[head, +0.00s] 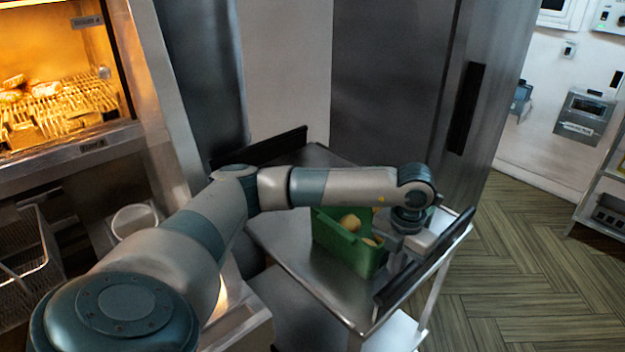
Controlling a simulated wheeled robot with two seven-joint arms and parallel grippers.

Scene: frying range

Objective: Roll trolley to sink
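The trolley (290,262) has a bare metal top and a lower shelf. A dark bar handle (428,268) runs along its right end and another dark bar (262,147) along its far left end. A green crate (341,243) holding several yellowish potato-like items stands on the top. My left arm reaches across over the trolley. My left gripper (408,250) points down between the crate and the right-end handle, close to the handle. Its fingers are partly hidden, so I cannot tell whether they grip the handle. My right gripper is out of view. I see no sink.
A lit warming cabinet (60,75) with fried food stands at the left, with wire baskets (28,255) below. A tall metal cabinet (400,80) stands close behind the trolley. Wood-patterned floor (520,260) is open to the right, before a shelf unit (603,195).

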